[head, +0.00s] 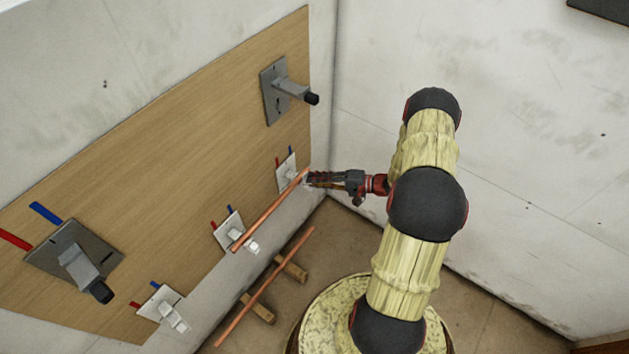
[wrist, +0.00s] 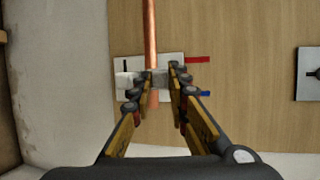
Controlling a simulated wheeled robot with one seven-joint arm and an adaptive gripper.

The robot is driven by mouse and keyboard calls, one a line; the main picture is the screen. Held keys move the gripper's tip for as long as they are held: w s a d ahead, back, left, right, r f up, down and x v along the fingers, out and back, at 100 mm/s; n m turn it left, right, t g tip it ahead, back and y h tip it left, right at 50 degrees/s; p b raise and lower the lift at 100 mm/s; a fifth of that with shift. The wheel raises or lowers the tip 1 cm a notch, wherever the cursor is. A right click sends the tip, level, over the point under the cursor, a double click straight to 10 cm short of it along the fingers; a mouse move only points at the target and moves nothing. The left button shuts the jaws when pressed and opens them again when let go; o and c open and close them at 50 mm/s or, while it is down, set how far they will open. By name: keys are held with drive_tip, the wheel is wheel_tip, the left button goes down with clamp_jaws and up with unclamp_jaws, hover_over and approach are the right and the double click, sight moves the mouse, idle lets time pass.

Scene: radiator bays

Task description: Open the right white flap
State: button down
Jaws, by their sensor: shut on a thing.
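The right white flap (wrist: 158,78) sits on its small white plate, which carries a red and a blue mark. In the head view this plate (head: 284,175) is at the low right end of the wooden panel, and my gripper partly hides the flap. A copper pipe (head: 268,213) runs slanting from the middle white flap (head: 237,240) to the right one. In the wrist view the pipe (wrist: 150,35) comes from the top and its end shows just below the flap. My gripper (head: 308,179) reaches in from the right and is shut on the right white flap, its fingers either side of it.
A third white flap (head: 170,312) is low on the left. Two larger grey brackets, upper (head: 288,90) and left (head: 80,262), jut from the wooden panel (head: 170,160). A second copper pipe (head: 264,288) lies on wooden blocks on the floor. A bare wall stands on the right.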

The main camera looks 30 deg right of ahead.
drive_tip(key=shift+s+f+n+t+y, duration=0.2)
drive_tip(key=shift+f+n+t+y, duration=0.1)
drive_tip(key=shift+f+t+y, duration=0.4)
drive_tip(key=shift+r, duration=0.1)
drive_tip(key=c, duration=1.7)
unclamp_jaws()
drive_tip(key=shift+d, duration=0.1)
drive_tip(key=shift+v, duration=3.95)
